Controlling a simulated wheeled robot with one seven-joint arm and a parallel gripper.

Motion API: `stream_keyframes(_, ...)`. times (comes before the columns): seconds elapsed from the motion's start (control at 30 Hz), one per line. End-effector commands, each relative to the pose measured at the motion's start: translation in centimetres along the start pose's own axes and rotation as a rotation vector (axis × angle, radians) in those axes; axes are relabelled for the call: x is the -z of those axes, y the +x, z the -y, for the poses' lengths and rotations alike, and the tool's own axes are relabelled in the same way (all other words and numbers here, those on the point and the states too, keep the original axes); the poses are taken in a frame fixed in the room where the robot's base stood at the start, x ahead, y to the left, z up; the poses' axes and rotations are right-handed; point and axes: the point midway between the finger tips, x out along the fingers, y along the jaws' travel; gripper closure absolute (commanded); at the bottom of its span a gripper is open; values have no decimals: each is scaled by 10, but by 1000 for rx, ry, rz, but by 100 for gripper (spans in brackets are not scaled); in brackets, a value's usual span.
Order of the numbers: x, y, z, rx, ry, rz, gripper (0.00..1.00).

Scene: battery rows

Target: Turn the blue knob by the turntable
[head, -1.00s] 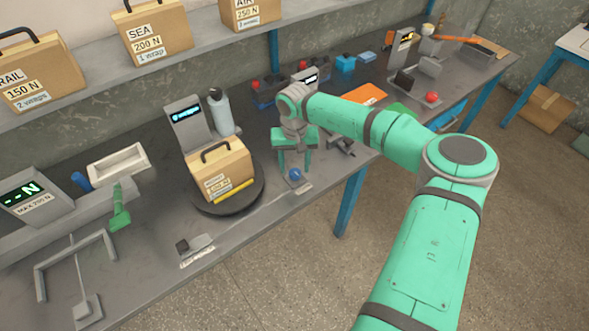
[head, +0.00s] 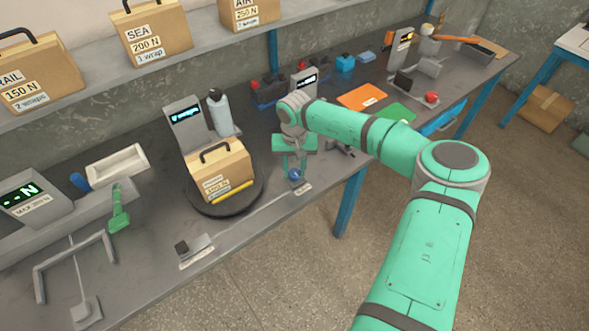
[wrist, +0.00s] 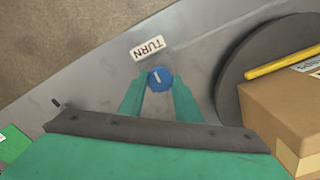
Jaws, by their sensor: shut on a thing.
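The blue knob (head: 295,174) stands near the table's front edge, to the right of the turntable. In the wrist view the knob (wrist: 160,79) shows a white line on its top and a TURN label (wrist: 147,47) beside it. My gripper (head: 295,170) points down at the knob, and its two green fingers are shut on the knob's sides. The dark round turntable (head: 217,212) bears a cardboard box (head: 236,166) with a dark handle and a yellow strip along its lower edge; the turntable's edge also shows in the wrist view (wrist: 228,80).
A grey unit with a lit display (head: 184,118) and a grey bottle (head: 219,113) stand behind the turntable. A green brush-like tool (head: 119,210) lies to the left. An orange sheet (head: 362,97) and a green sheet (head: 396,114) lie beyond my arm.

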Motion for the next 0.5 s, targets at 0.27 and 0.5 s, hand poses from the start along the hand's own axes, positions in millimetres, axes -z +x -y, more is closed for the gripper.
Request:
stream_keyframes(0.27,0,-1,0,-1,114,-1,92)
stream_keyframes(0.5,0,-1,-1,-2,314,0,92)
